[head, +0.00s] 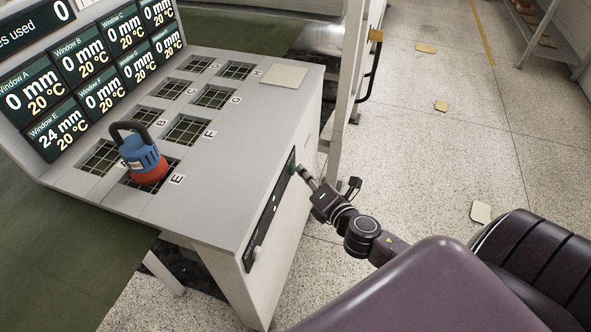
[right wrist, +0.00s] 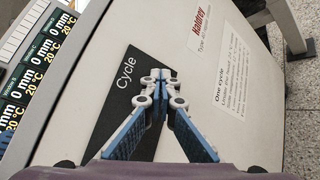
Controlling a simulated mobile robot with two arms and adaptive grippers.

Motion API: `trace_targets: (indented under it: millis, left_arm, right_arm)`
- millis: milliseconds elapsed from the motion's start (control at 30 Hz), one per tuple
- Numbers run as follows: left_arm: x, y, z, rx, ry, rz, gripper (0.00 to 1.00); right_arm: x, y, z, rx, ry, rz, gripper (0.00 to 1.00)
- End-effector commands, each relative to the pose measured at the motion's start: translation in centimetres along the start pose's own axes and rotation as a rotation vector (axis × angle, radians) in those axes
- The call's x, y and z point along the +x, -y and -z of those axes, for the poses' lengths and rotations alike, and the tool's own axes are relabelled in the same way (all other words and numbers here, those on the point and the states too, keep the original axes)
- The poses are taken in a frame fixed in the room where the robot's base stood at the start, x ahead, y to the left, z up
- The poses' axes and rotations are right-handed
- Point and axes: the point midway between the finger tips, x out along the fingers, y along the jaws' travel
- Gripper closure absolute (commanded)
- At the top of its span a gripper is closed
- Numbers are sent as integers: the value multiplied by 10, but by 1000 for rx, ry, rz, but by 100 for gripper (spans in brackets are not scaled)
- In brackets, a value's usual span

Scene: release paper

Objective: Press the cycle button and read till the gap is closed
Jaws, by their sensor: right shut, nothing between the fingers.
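The readout board (head: 90,75) shows 24 mm and 20 °C for Window E, and 0 mm for the other windows I can read. Its top line reads 0 used. A black strip (head: 268,215) runs along the machine's side, with a green button (head: 292,168) at its far end. In the right wrist view the strip (right wrist: 125,95) is marked "Cycle". My right gripper (head: 305,174) is shut and empty, its tips at or close to the button. In the wrist view the fingertips (right wrist: 160,75) hide the button, so I cannot tell whether they touch. My left gripper is out of view.
A blue and red object with a black handle (head: 143,155) stands at window E on the grey machine top (head: 240,125), among several gridded openings. A pale square plate (head: 284,76) lies at the far corner. The speckled floor to the right is mostly open.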

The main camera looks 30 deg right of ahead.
Motion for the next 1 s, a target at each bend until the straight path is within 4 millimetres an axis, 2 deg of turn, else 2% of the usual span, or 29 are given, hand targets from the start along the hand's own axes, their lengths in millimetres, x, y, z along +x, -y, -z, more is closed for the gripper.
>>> trace_targets:
  millis: [500, 1000]
  left_arm:
    - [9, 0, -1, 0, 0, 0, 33]
    - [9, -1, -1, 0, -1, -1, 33]
  right_arm:
    - [-35, 27, -25, 0, 0, 2, 100]
    - [-38, 28, -28, -1, 1, 2, 100]
